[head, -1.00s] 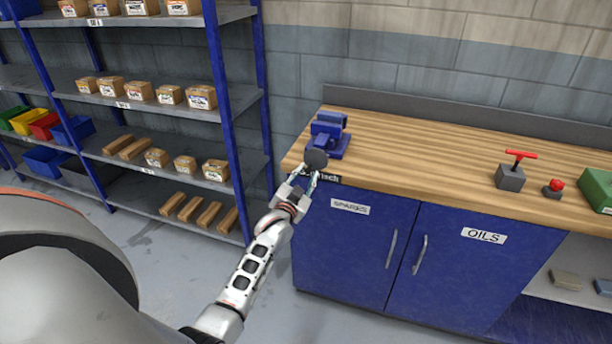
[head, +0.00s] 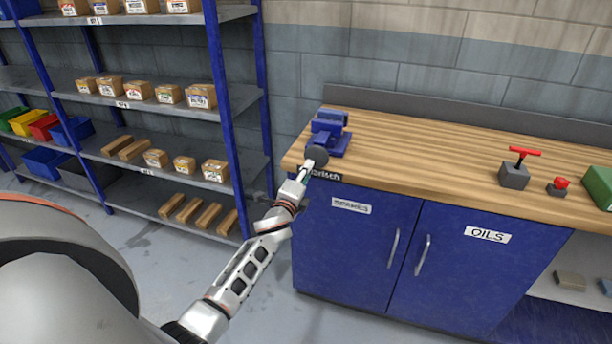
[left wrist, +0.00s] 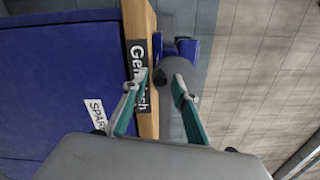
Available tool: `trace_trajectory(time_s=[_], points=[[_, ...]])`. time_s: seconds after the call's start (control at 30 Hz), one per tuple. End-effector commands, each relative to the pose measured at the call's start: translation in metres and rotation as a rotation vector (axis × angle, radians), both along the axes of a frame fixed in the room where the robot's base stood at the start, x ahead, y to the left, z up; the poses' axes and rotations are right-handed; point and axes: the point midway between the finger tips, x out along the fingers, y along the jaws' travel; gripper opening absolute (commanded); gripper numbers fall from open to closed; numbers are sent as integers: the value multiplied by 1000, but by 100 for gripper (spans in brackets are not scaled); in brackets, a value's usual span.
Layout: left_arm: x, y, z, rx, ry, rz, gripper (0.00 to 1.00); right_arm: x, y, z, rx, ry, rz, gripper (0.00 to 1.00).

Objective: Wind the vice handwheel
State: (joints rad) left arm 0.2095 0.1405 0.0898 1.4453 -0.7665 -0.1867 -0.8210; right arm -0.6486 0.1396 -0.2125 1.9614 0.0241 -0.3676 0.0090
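The blue vice (head: 330,130) stands on the left end of the wooden bench top. Its dark grey round handwheel (head: 317,155) faces the front edge. The left wrist view shows the handwheel (left wrist: 174,70) beyond my fingertips. My left gripper (head: 308,172) is at the handwheel, and its fingers overlap the lower left of it in the head view. In the left wrist view the two fingers of the left gripper (left wrist: 160,86) stand apart. The right finger overlaps the wheel, and a gap shows beside the left one. Contact cannot be told. My right gripper is not in view.
The workbench (head: 440,150) has blue cupboard doors below. A red-handled grey block (head: 514,175), a red button (head: 558,186) and a green box (head: 598,186) are at its right. Blue shelving (head: 225,120) with boxes stands at the left. The bench top's middle is clear.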

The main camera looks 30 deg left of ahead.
Motion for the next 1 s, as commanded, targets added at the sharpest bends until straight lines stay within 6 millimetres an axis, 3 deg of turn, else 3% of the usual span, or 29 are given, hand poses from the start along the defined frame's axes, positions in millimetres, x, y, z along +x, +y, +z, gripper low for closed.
trace_trajectory(time_s=[0.13, 0.5, 0.7, 0.8, 1.0], points=[[0, 2, 1, 323, 77, -1, 28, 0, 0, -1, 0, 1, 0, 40], [0, 1, 3, 849, 204, 0, 28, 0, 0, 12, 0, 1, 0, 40], [0, 0, 1, 859, 206, 0, 28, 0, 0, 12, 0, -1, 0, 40], [0, 0, 1, 857, 206, 0, 2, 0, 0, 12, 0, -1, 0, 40], [0, -1, 0, 839, 202, 0, 0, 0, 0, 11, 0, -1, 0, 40]])
